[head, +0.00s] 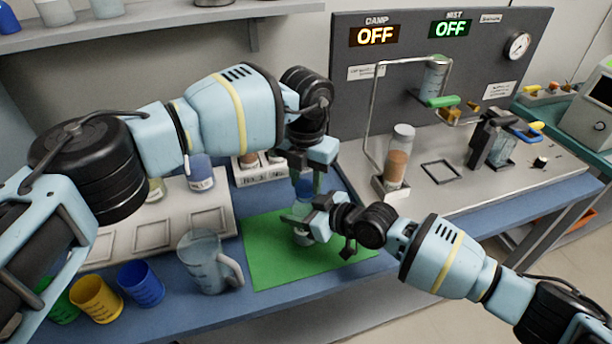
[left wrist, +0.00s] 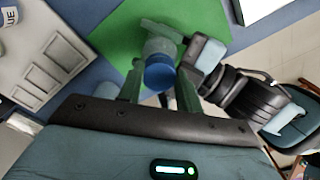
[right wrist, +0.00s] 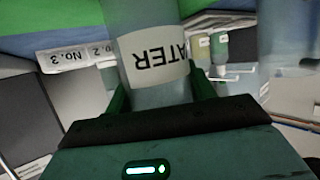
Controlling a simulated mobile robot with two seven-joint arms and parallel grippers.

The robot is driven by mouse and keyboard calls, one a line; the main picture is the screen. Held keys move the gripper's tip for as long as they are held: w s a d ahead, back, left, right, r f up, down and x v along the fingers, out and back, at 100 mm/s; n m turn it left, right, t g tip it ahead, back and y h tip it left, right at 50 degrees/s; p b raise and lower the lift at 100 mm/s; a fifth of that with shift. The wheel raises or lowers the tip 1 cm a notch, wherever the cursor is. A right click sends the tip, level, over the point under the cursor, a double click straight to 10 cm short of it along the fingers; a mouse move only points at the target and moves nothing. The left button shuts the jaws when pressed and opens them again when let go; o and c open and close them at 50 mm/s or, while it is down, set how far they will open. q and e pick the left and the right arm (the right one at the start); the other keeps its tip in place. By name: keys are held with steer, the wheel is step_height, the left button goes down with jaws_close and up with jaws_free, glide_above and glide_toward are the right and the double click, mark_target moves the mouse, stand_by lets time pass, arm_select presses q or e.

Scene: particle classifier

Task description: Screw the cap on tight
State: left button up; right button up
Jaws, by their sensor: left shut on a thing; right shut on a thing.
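A clear bottle labelled WATER (right wrist: 155,62) stands upright over the green mat; its lower part shows in the head view (head: 302,238). My right gripper (head: 303,216) is shut around the bottle's body from the right. The blue cap (left wrist: 160,75) is at the bottle's top, in line with it; it also shows in the head view (head: 305,188). My left gripper (head: 305,170) points down from above and is shut on the cap. The thread between cap and bottle is hidden, so I cannot tell how tight it sits.
The green mat (head: 265,262) lies on the blue table. A clear pitcher (head: 203,265), a blue cup (head: 140,284) and a yellow cup (head: 95,298) stand at front left. A pale tray (head: 150,238) lies behind them. A machine with a brown-filled bottle (head: 398,165) stands at right.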

arm_select(q)
steer(key=shift+f, duration=0.2)
steer(key=o, duration=1)
steer(key=shift+c, duration=0.2)
steer(key=shift+s+d, duration=0.1)
steer(key=shift+f, duration=0.1)
steer(key=shift+r, duration=2.35)
steer(key=shift+c, duration=0.4)
